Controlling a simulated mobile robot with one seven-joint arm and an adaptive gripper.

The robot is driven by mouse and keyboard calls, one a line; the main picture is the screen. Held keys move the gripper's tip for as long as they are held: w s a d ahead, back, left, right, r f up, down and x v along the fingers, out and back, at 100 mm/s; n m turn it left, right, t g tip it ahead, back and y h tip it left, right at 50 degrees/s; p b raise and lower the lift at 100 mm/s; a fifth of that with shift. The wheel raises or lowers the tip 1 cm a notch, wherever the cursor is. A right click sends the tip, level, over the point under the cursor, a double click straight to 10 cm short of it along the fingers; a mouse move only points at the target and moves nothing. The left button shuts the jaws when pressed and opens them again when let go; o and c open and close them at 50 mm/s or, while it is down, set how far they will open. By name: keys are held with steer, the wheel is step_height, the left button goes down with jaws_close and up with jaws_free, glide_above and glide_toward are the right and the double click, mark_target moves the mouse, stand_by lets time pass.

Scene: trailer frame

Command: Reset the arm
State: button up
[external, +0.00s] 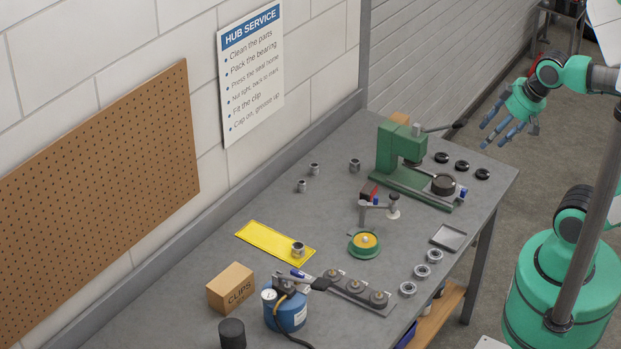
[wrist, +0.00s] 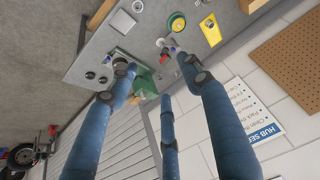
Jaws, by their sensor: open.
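My gripper (external: 497,131) hangs in the air off the right side of the bench, past the green press. Its blue fingers are spread open and nothing is between them. The fingers also show in the wrist view (wrist: 160,85), reaching up the picture with the bench beyond their tips. My arm comes in from the upper right of the external view, and its upper part is cut off by the frame edge.
The grey bench (external: 210,285) holds a green press (external: 392,150), a blue grease canister (external: 287,312), a clips box (external: 231,288), a yellow mat (external: 265,238) and several metal rings (external: 421,271). A pegboard (external: 95,205) hangs on the wall. Air around my gripper looks clear.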

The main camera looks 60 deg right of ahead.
steer(key=shift+f+b, duration=2.2)
steer(key=shift+f, duration=0.25)
